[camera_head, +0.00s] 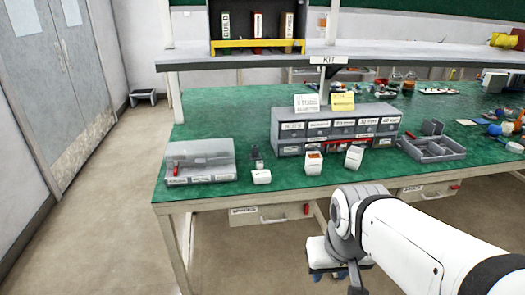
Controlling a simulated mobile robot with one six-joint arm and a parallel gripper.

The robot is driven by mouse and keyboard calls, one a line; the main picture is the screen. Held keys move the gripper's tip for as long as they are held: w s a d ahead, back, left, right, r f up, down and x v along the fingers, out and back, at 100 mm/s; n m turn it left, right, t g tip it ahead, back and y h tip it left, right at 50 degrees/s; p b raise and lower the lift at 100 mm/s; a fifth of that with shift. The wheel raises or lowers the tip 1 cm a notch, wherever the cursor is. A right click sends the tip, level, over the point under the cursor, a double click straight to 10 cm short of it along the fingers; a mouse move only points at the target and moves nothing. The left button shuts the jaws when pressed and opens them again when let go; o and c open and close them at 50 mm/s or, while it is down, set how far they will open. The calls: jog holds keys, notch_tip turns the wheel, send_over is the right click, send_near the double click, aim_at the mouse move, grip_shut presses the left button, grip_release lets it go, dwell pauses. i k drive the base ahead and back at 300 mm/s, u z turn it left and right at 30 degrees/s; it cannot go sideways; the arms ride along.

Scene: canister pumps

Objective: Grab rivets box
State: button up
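A grey cabinet of small labelled drawers (337,133) stands on the green-topped bench. The drawer labels are too small to read with certainty, so I cannot tell which box is the rivets box. Small open white boxes stand in front of it: one at its front with orange-brown contents (314,163), one to the right (354,157), and one farther left (261,176). My gripper (330,275) hangs low in front of the bench edge, apart from all of these boxes. My own wrist partly covers it, and its finger opening is unclear.
A clear-lidded grey case (200,161) sits at the bench's left end. A grey divided tray (433,147) lies right of the cabinet. A shelf (240,59) overhangs the bench's back. Labelled drawers (270,214) hang under the front edge.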

aim_at(313, 160)
jog(key=u, duration=0.1)
jog(key=i, duration=1)
jog(key=u, duration=0.05)
